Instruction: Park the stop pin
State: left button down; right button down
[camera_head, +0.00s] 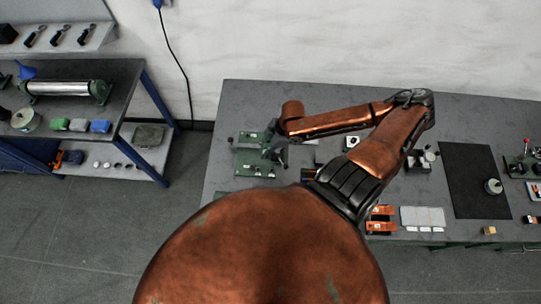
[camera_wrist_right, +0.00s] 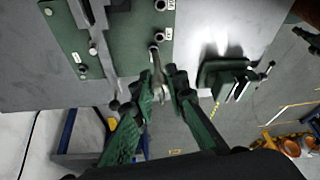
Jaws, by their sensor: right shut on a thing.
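My right gripper (camera_wrist_right: 165,92) shows in the wrist view with its two green fingers close together on a slim, light metal pin (camera_wrist_right: 157,64), which I take for the stop pin. The pin's end is at the edge of a green plate (camera_wrist_right: 128,42) with dark round sockets (camera_wrist_right: 158,36) and small white labels. I cannot tell whether the pin is inside a socket or just above one. In the head view the right gripper (camera_head: 277,142) is small and dark over the green fixture (camera_head: 256,163); the pin cannot be made out there. My left gripper is not in view.
A green clamp-like device (camera_wrist_right: 225,80) stands close beside the fingers in the wrist view. On the grey table (camera_head: 232,110), a black mat (camera_head: 465,165), orange blocks (camera_head: 380,222) and a white tray (camera_head: 422,215) lie to the right. A shelf (camera_head: 128,75) stands left.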

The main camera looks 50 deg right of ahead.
jog(key=w+d+f+m+t+h+p, duration=0.1)
jog(key=w+d+m+p, duration=0.15)
jog(key=w, duration=0.65)
jog(key=w+d+f+m+t+h+p, duration=0.15)
jog(key=w+d+m, duration=0.25)
jog(key=w, duration=0.5)
jog(key=shift+g, duration=0.55)
notch_tip(320, 180, down, 5)
jog(key=b, duration=0.5)
jog(key=shift+f, duration=0.1)
jog(key=shift+f, duration=0.55)
jog(key=shift+y+p, duration=0.25)
jog(key=shift+p, duration=0.1)
jog(key=shift+f+b, duration=0.75)
jog(key=shift+f, duration=0.65)
dwell(1.8)
jog(key=c, duration=2.2)
grip_release()
jog(key=shift+c, duration=0.2)
